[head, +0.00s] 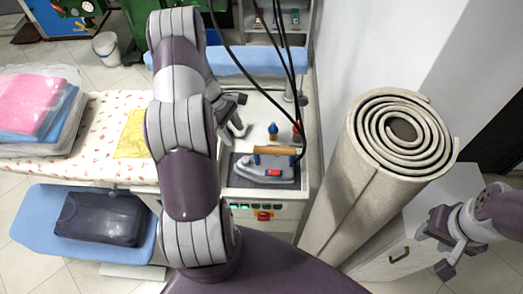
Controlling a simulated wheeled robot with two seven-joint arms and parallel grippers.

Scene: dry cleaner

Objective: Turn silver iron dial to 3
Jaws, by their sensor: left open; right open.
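The silver iron (250,170) lies on a dark rest pad on the ironing station. It has a wooden handle (274,150), and a red patch shows on its side; I cannot make out a dial's marks or its setting. A red and yellow knob (264,215) is on the station's front panel below. My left gripper (240,116) is open and empty, behind and to the left of the iron, apart from it. My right gripper (447,246) is open and empty at the far right, away from the station.
A large rolled carpet (365,165) stands right of the station, between it and my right gripper. Blue and red bottles (273,131) stand behind the iron, and dark cables hang above. A patterned ironing surface (105,112) with folded clothes is on the left.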

